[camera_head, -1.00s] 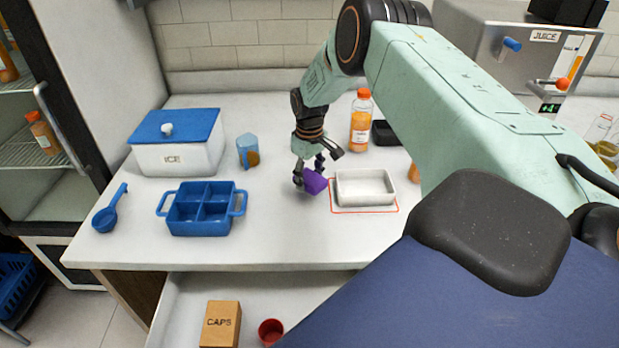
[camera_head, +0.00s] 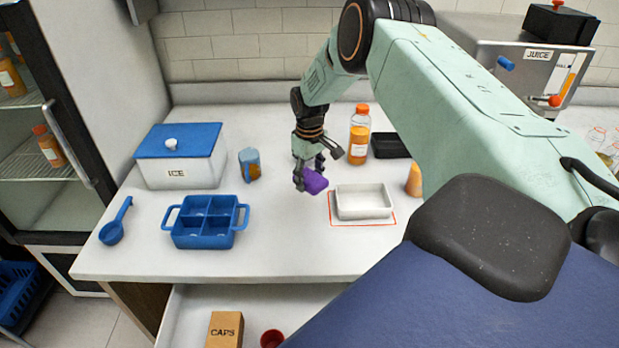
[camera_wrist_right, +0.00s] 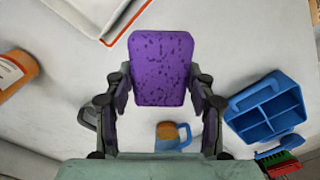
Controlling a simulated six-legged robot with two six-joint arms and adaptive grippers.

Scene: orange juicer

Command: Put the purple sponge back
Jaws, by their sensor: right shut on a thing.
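The purple sponge (camera_head: 315,181) is held in my right gripper (camera_head: 308,178) in the head view, beside the left edge of a white tray (camera_head: 363,212) with a red outline around it. In the right wrist view the sponge (camera_wrist_right: 161,68) sits between the two fingers of my right gripper (camera_wrist_right: 160,92), its speckled broad face showing. Whether the sponge touches the counter is hard to tell. My left gripper is not in view.
A blue divided tray (camera_head: 205,236) and a blue scoop (camera_head: 116,222) lie left on the counter. Behind are an ICE box (camera_head: 180,172), a jug (camera_head: 250,165), an orange bottle (camera_head: 359,135) and a black tray (camera_head: 391,151). An open drawer (camera_head: 190,305) is below.

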